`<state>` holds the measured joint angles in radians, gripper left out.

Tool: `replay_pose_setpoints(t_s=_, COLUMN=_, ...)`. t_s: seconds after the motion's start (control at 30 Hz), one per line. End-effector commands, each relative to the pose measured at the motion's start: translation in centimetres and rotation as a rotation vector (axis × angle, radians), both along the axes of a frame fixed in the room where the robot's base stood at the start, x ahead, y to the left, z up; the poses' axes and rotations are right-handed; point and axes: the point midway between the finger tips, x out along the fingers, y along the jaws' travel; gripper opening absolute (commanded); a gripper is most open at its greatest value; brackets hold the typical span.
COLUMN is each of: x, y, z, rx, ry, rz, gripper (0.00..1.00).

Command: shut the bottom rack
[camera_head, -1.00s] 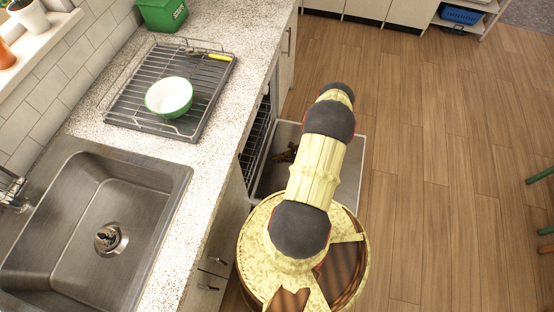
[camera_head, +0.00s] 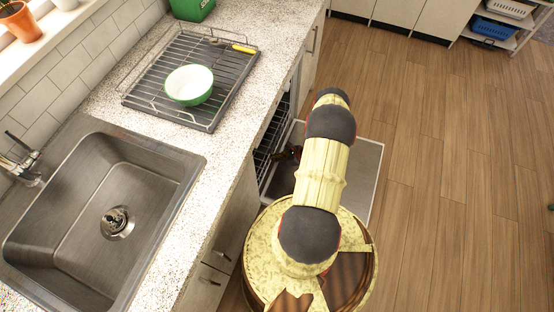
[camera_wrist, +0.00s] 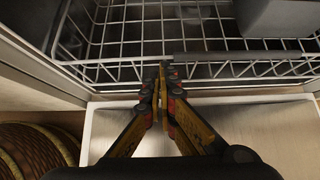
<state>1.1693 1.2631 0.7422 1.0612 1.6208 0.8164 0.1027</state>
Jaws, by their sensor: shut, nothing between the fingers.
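The bottom rack (camera_wrist: 115,38) of the dishwasher is a grey wire basket, seen in the wrist view across the upper part. A grey box-like piece (camera_wrist: 280,18) sits in it at the right. My gripper (camera_wrist: 163,70) is shut and empty, its fingertips at the rack's near wire edge; I cannot tell whether they touch. In the head view the open dishwasher door (camera_head: 357,165) lies folded down beside the cabinets. A rack edge (camera_head: 272,133) shows in the opening. My arm hides much of the door, and only a dark bit of my gripper (camera_head: 290,152) shows there.
The counter (camera_head: 235,130) runs along the left with a sink (camera_head: 85,215), a drying rack (camera_head: 165,95) and a green-white bowl (camera_head: 189,85). Drawers (camera_head: 207,285) stand below the counter, close to my base. The wooden floor (camera_head: 450,170) on the right is clear.

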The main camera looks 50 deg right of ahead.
Motion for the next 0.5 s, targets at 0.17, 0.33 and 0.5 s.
replay_pose_setpoints(t_s=0.17, x=1.2, y=0.4, z=-0.1, rx=-0.002, ry=0.000, rz=0.006, gripper=0.00)
replay_pose_setpoints(t_s=0.33, x=3.9, y=1.1, z=-0.2, rx=-0.002, ry=0.000, rz=0.004, gripper=0.00)
replay_pose_setpoints(t_s=0.5, x=4.9, y=1.4, z=0.0, rx=0.000, ry=-0.001, rz=0.001, gripper=0.00)
